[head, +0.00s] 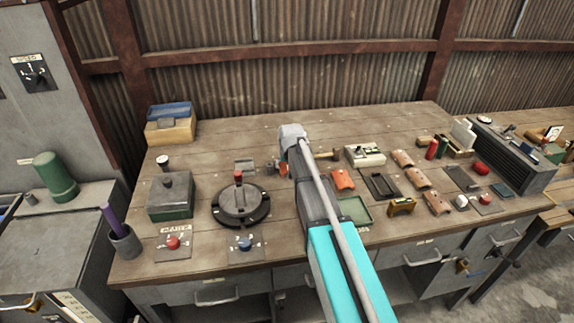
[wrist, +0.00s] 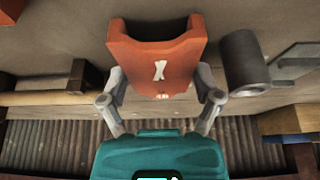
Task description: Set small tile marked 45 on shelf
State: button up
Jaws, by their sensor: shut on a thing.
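My gripper (wrist: 162,95) is shut on an orange curved tile (wrist: 155,62), with a finger on each side of it. The tile has a pale cross-like mark on its face; I cannot read a 45 there. In the head view, my arm reaches over the middle of the workbench, hiding most of my gripper and the tile. Another orange curved tile (head: 342,180) lies on the bench just right of my arm. Several brownish tiles, such as this one (head: 419,179), lie in a row further right. I cannot make out which thing is the shelf.
A round black device (head: 241,204) and a green-grey box (head: 171,197) stand left of my arm. A green tray (head: 356,209) is close to its right side. A dark ribbed unit (head: 510,155) stands far right.

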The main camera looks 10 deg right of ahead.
jog(key=shift+r+p, duration=1.5)
jog(key=shift+r, duration=0.1)
jog(key=s+a+r+p, duration=0.3)
jog(key=s+r+p, duration=0.6)
jog(key=s, duration=0.4)
jog(key=shift+s+a+r+p, duration=0.25)
jog(key=shift+s+r+p, duration=0.05)
jog(key=shift+f, duration=0.1)
jog(key=shift+f+b, duration=0.3)
jog(key=shift+b, duration=0.1)
jog(key=shift+d, duration=0.1)
